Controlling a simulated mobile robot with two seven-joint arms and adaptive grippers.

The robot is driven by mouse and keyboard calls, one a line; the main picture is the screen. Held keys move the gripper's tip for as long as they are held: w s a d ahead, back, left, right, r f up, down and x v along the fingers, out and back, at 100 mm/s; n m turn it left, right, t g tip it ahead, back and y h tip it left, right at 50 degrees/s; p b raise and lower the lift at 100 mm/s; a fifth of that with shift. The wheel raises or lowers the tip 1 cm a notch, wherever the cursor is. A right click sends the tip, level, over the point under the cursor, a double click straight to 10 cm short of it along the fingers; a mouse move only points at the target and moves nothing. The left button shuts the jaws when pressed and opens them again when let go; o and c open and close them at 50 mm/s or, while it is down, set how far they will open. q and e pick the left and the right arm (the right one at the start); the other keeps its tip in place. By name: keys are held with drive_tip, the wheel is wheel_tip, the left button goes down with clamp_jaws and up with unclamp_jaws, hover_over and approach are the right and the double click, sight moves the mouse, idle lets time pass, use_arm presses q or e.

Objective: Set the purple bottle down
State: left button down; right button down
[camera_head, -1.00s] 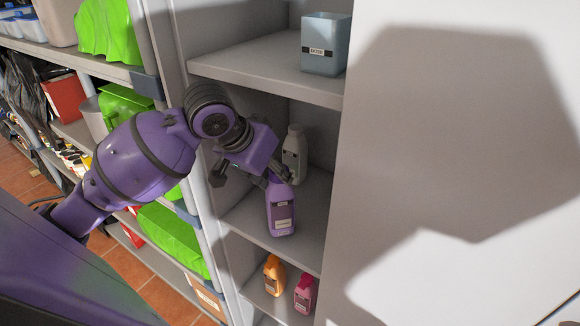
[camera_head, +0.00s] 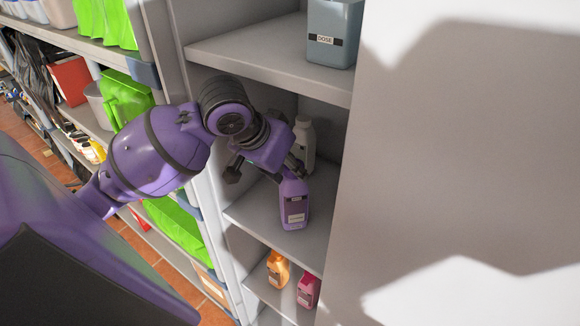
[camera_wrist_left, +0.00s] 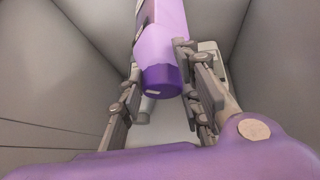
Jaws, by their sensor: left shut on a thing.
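The purple bottle (camera_head: 294,207) is upright at the middle shelf (camera_head: 255,214) of the cabinet, label facing out. I cannot tell whether its base touches the shelf. My left gripper (camera_head: 267,171) is at the bottle's upper end, shut on it. In the left wrist view the bottle (camera_wrist_left: 163,40) shows at the top, its dark purple end between the fingers of the left gripper (camera_wrist_left: 163,95). My right gripper is not in view.
A white bottle (camera_head: 305,135) stands behind the purple one. An orange bottle (camera_head: 278,268) and a pink bottle (camera_head: 308,291) stand on the shelf below. A blue-grey container (camera_head: 332,45) is on the shelf above. A white panel (camera_head: 460,150) borders the cabinet on the right.

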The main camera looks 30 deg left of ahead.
use_arm(q)
drive_tip(key=c, duration=1.3)
unclamp_jaws()
drive_tip(key=shift+a+f, duration=0.1)
drive_tip(key=shift+o, duration=0.2)
drive_tip(key=v, duration=0.7)
drive_tip(key=shift+r, duration=0.35)
drive_tip(key=shift+s, duration=0.1)
